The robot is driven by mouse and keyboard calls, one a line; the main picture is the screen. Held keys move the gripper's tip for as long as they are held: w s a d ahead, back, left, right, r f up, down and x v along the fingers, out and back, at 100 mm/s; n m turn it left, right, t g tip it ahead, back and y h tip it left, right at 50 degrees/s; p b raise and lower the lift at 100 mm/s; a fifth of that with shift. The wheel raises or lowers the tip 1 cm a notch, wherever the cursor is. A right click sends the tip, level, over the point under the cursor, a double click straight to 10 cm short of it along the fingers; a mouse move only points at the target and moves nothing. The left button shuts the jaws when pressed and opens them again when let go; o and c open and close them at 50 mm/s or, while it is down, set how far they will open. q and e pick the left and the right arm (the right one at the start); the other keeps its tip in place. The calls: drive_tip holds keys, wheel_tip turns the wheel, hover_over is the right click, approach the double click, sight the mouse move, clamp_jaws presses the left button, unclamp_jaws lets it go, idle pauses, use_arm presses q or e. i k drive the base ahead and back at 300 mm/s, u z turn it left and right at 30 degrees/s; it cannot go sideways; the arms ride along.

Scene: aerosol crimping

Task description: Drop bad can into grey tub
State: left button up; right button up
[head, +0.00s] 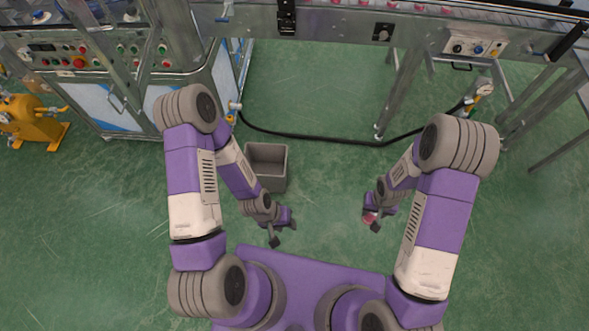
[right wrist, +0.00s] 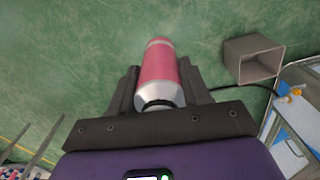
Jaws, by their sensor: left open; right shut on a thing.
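My right gripper (right wrist: 161,92) is shut on a can (right wrist: 158,72) with a pink-red body and a silver shoulder. In the head view the can (head: 368,217) is mostly hidden, a small pink patch at the right gripper (head: 373,222). The grey tub (head: 266,153) stands on the green floor left of centre, open at the top. The tub also shows in the right wrist view (right wrist: 252,60), right of the can and apart from it. My left gripper (head: 283,230) is open, below the tub in the head view. No defect on the can can be made out.
A control cabinet (head: 110,55) with buttons stands at upper left. A conveyor (head: 345,22) with pink cans runs along the top. A black hose (head: 320,138) lies on the floor behind the tub. The floor between my grippers is clear.

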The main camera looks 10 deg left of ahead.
sight(258, 171)
drive_tip(key=u, duration=1.3)
drive_tip(key=i, duration=1.5)
